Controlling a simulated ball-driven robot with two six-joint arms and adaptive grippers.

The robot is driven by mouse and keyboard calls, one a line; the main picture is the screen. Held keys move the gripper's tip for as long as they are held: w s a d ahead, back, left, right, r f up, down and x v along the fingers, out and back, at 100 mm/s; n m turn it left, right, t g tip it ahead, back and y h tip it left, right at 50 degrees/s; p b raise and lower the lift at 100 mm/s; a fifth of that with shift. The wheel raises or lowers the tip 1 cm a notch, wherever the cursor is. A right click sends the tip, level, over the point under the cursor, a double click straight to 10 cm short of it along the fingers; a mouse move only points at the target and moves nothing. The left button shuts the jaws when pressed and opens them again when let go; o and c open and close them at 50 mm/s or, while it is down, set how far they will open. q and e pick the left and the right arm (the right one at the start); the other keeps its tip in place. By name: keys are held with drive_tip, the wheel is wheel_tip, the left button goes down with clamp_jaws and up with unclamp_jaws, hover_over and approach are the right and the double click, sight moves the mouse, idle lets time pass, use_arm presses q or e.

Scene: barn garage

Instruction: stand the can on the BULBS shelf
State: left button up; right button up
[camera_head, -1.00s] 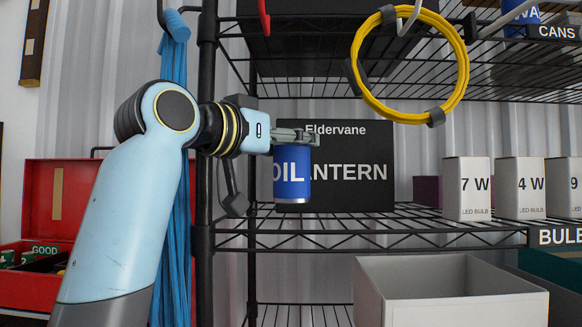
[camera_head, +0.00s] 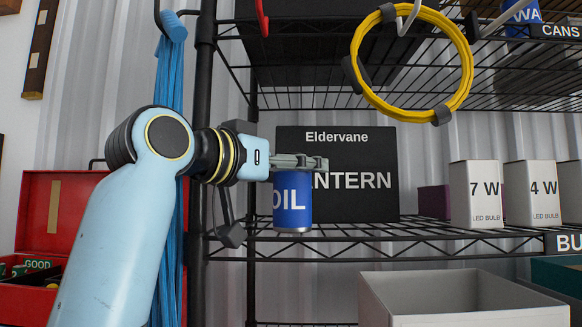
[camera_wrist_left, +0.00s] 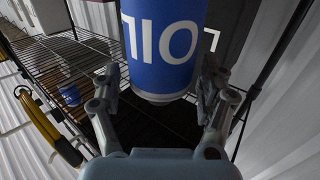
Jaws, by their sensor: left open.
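The blue can (camera_head: 292,203) marked OIL is upright at the left front of the BULBS shelf (camera_head: 400,238), in front of a black lantern box. Its base appears to rest on the shelf wires. My left gripper (camera_head: 300,163) is at the can's upper part, with its fingers open on either side. In the left wrist view the can (camera_wrist_left: 163,45) stands between the parted fingertips (camera_wrist_left: 160,82). The BULBS label (camera_head: 568,242) is cut off at the right edge. My right gripper is not in view.
The lantern box (camera_head: 350,140) stands behind the can. White bulb boxes (camera_head: 475,195) stand further right, with bare shelf between. A yellow cable coil (camera_head: 455,95) hangs above. An open pale bin (camera_head: 440,310) is below. Blue straps (camera_head: 170,120) hang left.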

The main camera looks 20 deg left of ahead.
use_arm(q)
drive_tip(key=shift+r, duration=0.1)
drive_tip(key=b+v, duration=0.1)
drive_tip(key=v, duration=0.4)
drive_tip(key=b+v, duration=0.1)
drive_tip(key=b, duration=0.2)
drive_tip(key=shift+s+a, duration=0.2)
drive_tip(key=shift+s, duration=0.1)
drive_tip(key=shift+s+b, duration=0.2)
drive_tip(key=shift+b, duration=0.2)
drive_tip(key=shift+s+a, duration=0.1)
drive_tip(key=shift+s, duration=0.1)
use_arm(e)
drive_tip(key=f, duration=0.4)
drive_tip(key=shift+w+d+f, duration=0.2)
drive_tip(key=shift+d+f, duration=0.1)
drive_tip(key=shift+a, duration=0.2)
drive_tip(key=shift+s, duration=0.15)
